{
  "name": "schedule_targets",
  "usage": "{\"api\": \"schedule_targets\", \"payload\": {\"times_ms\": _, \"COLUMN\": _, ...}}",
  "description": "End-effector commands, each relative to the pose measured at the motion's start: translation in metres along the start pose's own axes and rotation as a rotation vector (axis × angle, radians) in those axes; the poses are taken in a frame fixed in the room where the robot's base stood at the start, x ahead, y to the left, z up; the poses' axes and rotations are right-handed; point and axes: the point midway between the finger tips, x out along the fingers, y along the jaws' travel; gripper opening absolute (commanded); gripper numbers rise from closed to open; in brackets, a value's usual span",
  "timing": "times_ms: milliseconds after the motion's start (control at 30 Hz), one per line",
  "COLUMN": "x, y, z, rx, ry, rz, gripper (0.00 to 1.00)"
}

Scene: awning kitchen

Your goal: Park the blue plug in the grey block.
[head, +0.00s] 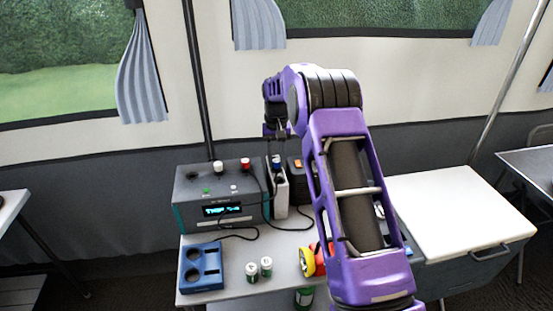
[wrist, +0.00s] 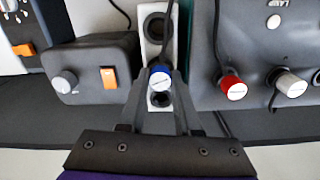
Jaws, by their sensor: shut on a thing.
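The blue plug (wrist: 159,76) has a white end face and a cable running up from it. My gripper (wrist: 159,84) is shut on it in the wrist view, one finger on each side. The pale grey block (wrist: 154,52) is behind the plug, with one dark hole above it and another just below. I cannot tell whether the plug is seated or only in front of the block. In the head view, the block (head: 280,200) stands upright beside the teal-sided machine, with the blue plug (head: 276,160) at its top and my gripper (head: 277,150) over it.
The machine (head: 190,215) carries a red plug (wrist: 233,88) and a white plug (wrist: 291,83), right of the block in the wrist view. A dark box with an orange switch (wrist: 108,77) stands left there. A blue holder (head: 192,283) and two small jars stand on the table in front.

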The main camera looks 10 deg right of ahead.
Motion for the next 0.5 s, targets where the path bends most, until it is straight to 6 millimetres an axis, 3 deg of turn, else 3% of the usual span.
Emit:
{"api": "schedule_targets", "payload": {"times_ms": 133, "x": 0.0020, "y": 0.0000, "z": 0.0000, "rx": 0.000, "ry": 0.000, "rz": 0.000, "gripper": 0.00}}
{"api": "schedule_targets", "payload": {"times_ms": 167, "x": 0.0021, "y": 0.0000, "z": 0.0000, "rx": 0.000, "ry": 0.000, "rz": 0.000, "gripper": 0.34}}
{"api": "schedule_targets", "payload": {"times_ms": 333, "x": 0.0020, "y": 0.0000, "z": 0.0000, "rx": 0.000, "ry": 0.000, "rz": 0.000, "gripper": 0.64}}
{"api": "schedule_targets", "payload": {"times_ms": 500, "x": 0.0020, "y": 0.0000, "z": 0.0001, "rx": 0.000, "ry": 0.000, "rz": 0.000, "gripper": 0.67}}
